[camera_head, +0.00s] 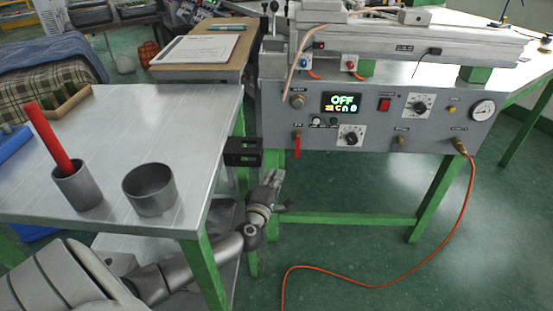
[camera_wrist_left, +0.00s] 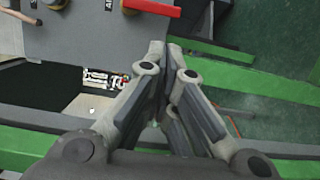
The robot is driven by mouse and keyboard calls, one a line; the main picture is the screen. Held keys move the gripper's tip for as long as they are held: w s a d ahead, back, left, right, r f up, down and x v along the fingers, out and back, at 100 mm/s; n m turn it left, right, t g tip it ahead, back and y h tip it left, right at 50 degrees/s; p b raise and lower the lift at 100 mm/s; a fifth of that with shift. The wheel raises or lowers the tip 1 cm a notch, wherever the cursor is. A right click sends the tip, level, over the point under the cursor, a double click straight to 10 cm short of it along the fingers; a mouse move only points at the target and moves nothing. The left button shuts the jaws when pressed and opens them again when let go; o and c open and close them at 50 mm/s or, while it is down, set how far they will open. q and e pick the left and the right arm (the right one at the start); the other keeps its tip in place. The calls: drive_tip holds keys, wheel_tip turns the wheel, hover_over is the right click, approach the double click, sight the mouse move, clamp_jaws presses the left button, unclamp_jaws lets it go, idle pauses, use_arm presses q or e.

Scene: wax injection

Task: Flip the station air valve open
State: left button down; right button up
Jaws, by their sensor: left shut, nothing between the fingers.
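The station air valve (camera_head: 297,145) is a small red lever on a brass fitting at the left end of the grey control panel (camera_head: 370,135). Its lever hangs straight down in the head view. In the left wrist view the red lever (camera_wrist_left: 152,7) shows at the top edge, beyond the fingers. My left gripper (camera_head: 276,177) is shut and empty, below and a little left of the lever, apart from it. Its closed fingers (camera_wrist_left: 168,48) also show in the left wrist view. My right gripper is out of view.
A metal table (camera_head: 130,125) on the left holds a cup with a red stick (camera_head: 48,138) and an open cup (camera_head: 150,190). A black bracket (camera_head: 243,152) sits beside the valve at the table edge. An orange hose (camera_head: 400,278) runs to the floor. The panel display (camera_head: 342,102) reads OFF.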

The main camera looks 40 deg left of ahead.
use_arm(q)
drive_tip(key=b, duration=0.4)
approach(297, 146)
drive_tip(key=w+a+f, duration=0.1)
drive_tip(key=a, duration=0.1)
drive_tip(key=w+a+f, duration=0.1)
drive_tip(key=w, duration=0.1)
drive_tip(key=w+a+f, duration=0.1)
drive_tip(key=w+a, duration=0.1)
drive_tip(key=shift+w+a, duration=0.2)
drive_tip(key=shift+a, duration=0.1)
drive_tip(key=shift+w+r, duration=0.1)
drive_tip(key=shift+w, duration=0.1)
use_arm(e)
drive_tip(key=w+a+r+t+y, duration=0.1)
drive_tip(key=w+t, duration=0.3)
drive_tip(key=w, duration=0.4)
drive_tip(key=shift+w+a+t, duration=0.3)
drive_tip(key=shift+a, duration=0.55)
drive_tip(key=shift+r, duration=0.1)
